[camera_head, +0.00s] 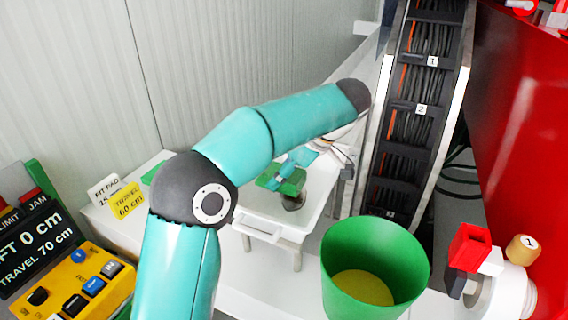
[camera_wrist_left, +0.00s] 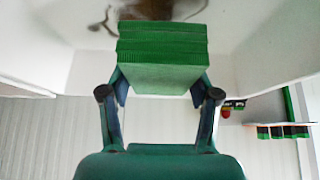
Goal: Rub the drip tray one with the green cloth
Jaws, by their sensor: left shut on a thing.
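The white drip tray (camera_head: 258,228) stands on legs in the middle of the head view, and a dark brown stain (camera_head: 293,203) lies on its floor. The stain also shows at the top of the left wrist view (camera_wrist_left: 150,8). My left gripper (camera_head: 291,165) is over the tray, shut on the green cloth (camera_head: 270,179). In the left wrist view the cloth (camera_wrist_left: 162,65) is a folded, ribbed block between the two fingers, with its far end at the stain. I cannot tell whether it touches the tray floor. My right gripper is not in view.
A green bucket (camera_head: 375,250) with a yellow bottom stands right of the tray. A cable ladder (camera_head: 416,110) rises behind it. Red machinery (camera_head: 520,110) fills the right side. A yellow control box (camera_head: 92,285) and small signs (camera_head: 128,200) are at the left, before a ribbed wall.

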